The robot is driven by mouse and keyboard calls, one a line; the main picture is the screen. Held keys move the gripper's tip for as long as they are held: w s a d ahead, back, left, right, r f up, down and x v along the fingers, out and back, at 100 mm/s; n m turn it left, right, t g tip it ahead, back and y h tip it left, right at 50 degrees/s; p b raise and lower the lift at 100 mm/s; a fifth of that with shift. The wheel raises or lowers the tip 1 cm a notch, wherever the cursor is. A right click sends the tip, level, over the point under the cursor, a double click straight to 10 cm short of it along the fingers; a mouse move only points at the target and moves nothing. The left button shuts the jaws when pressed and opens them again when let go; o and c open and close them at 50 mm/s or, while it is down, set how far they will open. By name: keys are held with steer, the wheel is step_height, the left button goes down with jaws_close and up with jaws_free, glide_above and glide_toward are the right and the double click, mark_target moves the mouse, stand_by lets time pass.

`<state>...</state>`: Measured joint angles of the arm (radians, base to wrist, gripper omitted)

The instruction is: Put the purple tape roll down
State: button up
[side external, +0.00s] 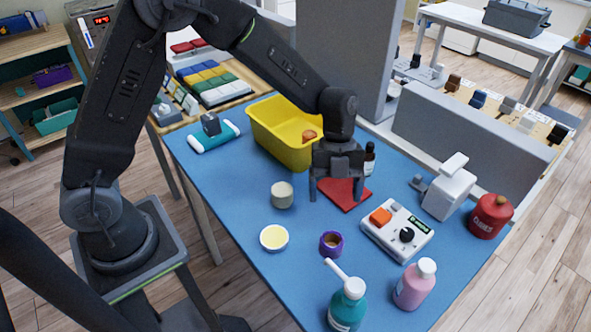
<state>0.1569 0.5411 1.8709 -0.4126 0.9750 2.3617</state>
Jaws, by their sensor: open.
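The purple tape roll (331,244) lies on the blue table (290,297), near the middle of its front part. Its brownish centre shows from above. My gripper (335,195) is open and points down over a flat red pad (348,192), behind the tape roll in the picture. Nothing shows between its fingers. The gripper is apart from the tape roll. It hides part of the red pad, and I cannot tell its exact height above it.
A yellow bin (270,130) stands behind my gripper. A pale jar (282,195) and a shallow round tub (274,238) are left of the tape roll. A control box (397,232) is to its right. A green bottle (347,308) and a pink bottle (414,285) stand in front.

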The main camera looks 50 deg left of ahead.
steer(key=s+a+r+n+t+y, duration=0.1)
steer(key=s+a+r+n+t, duration=0.35)
steer(key=r+n, duration=0.65)
steer(key=s+a+r+n+t+y, duration=0.1)
steer(key=s+a+r+n+t, duration=0.1)
steer(key=s+n, duration=0.4)
steer(key=s+a+r+n+t+y, duration=0.1)
steer(key=s+a+r+n+t, duration=0.1)
steer(key=s+a+r+n, duration=0.2)
steer(key=s+a+n, duration=0.1)
steer(key=s+n, duration=0.2)
steer(key=n, duration=0.1)
steer(key=shift+s+r+n, duration=0.3)
steer(key=shift+r+n, duration=0.1)
